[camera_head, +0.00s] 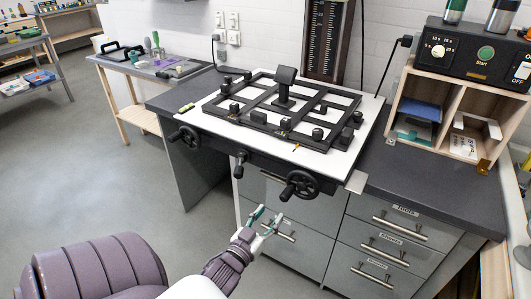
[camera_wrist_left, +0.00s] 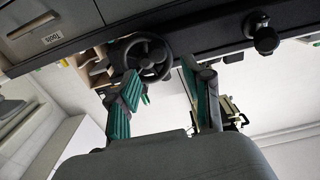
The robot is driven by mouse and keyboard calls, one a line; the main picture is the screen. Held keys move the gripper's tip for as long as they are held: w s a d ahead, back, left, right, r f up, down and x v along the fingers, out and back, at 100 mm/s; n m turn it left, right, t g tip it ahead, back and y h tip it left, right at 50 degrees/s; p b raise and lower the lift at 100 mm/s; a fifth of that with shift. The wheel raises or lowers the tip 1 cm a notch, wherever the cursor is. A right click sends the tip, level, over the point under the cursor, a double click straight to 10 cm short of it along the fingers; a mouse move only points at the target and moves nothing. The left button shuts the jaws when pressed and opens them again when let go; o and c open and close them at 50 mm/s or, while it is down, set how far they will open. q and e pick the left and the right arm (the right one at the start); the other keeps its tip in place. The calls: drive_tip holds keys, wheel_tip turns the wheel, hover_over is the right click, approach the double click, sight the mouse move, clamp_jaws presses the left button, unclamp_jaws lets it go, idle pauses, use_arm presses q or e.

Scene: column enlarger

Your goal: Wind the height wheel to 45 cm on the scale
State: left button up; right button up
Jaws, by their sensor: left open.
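A dark board (camera_head: 262,158) runs along the front of the white table with the black frame. It carries a black handwheel (camera_head: 300,186) at the right, another handwheel (camera_head: 185,137) at the left and a small knob or crank (camera_head: 240,157) between. I cannot tell from markings which is the height wheel. A scale (camera_head: 327,40) stands upright at the back; its reading is too small. My left gripper (camera_head: 268,216) is open and empty, below and in front of the right handwheel, apart from it. In the left wrist view the handwheel (camera_wrist_left: 148,57) shows beyond the open fingers. My right gripper is not seen.
Grey drawers (camera_head: 375,245) with bar handles stand below the worktop. A control box (camera_head: 475,52) sits on a wooden shelf (camera_head: 455,105) at the right. A side table (camera_head: 155,62) stands at the left. The floor at left is clear.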

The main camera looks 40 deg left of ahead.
sight(282, 199)
use_arm(q)
drive_tip(key=b+x, duration=0.2)
drive_tip(key=x, duration=0.5)
drive_tip(key=shift+d+f, duration=0.1)
drive_tip(key=shift+d, duration=0.05)
drive_tip(key=shift+w, duration=0.1)
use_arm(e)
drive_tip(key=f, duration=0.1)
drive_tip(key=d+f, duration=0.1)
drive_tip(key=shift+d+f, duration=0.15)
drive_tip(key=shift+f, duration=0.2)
use_arm(q)
drive_tip(key=shift+r, duration=0.2)
drive_tip(key=shift+w, duration=0.1)
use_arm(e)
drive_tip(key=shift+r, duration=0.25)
use_arm(q)
drive_tip(key=shift+f, duration=0.1)
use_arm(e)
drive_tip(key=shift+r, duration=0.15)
use_arm(q)
drive_tip(key=shift+c, duration=0.2)
clamp_jaws()
